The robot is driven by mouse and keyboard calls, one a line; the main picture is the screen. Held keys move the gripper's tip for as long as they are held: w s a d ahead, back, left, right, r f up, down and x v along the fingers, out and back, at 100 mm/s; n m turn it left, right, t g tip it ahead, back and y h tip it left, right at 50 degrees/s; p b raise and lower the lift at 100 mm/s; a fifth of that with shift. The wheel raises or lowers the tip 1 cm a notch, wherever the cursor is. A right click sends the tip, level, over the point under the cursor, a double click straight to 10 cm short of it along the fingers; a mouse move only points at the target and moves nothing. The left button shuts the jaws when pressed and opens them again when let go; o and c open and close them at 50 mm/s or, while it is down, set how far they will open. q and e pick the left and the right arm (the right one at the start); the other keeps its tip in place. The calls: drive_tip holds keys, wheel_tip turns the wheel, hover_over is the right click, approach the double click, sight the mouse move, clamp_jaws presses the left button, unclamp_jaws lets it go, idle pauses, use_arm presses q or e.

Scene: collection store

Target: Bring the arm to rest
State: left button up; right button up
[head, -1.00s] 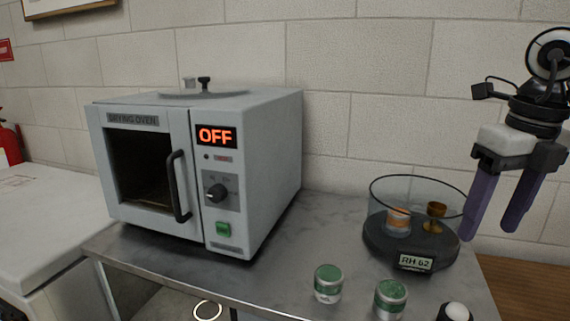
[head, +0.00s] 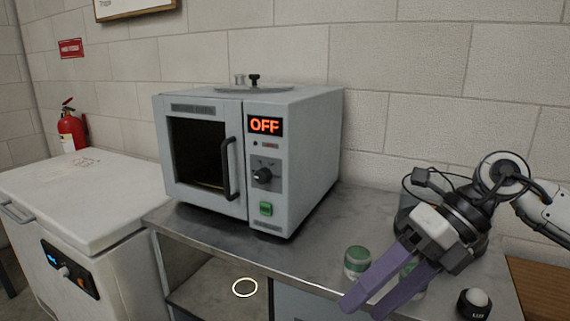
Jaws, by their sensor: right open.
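My right gripper (head: 364,303) comes in from the right, in front of the counter's right part. Its two purple fingers are apart, with nothing between them, and point down and to the left. It covers most of the glass chamber (head: 405,208) behind it and most of one green-lidded jar. Another green-lidded jar (head: 357,262) stands just left of the fingers; I cannot tell whether they touch. My left gripper is not in view.
A drying oven (head: 205,150) reading OFF stands on the grey counter (head: 300,258), door closed. A white chest unit (head: 80,205) is at left, a red extinguisher (head: 70,132) behind it. A dark item with a white knob (head: 474,303) sits near the counter's right front. Counter between oven and jar is clear.

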drive_tip(key=s+a+r+m+t+y, duration=0.1)
drive_tip(key=a+r+m+t+y, duration=0.15)
drive_tip(key=a+m+y, duration=0.85)
drive_tip(key=w+d+f+m+t+h, duration=0.25)
drive_tip(key=f+m+t+h, duration=0.4)
drive_tip(key=f+m, duration=0.35)
drive_tip(key=w+d+f+m+t+h, duration=0.25)
drive_tip(key=f+m+t+h, duration=0.25)
drive_tip(key=f+m+t, duration=0.4)
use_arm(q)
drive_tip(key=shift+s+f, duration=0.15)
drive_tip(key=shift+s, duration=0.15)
use_arm(e)
drive_tip(key=s+d+f+m+g+h, duration=0.2)
drive_tip(key=s+d+f+m+g, duration=0.2)
drive_tip(key=s+f, duration=0.5)
drive_tip(key=s+d+f+m+g+h, duration=0.3)
drive_tip(key=s+f+m+g, duration=0.1)
drive_tip(key=s+f, duration=0.6)
wheel_tip(320, 180, down, 4)
drive_tip(key=shift+d+r, duration=0.1)
drive_tip(key=shift+d, duration=0.25)
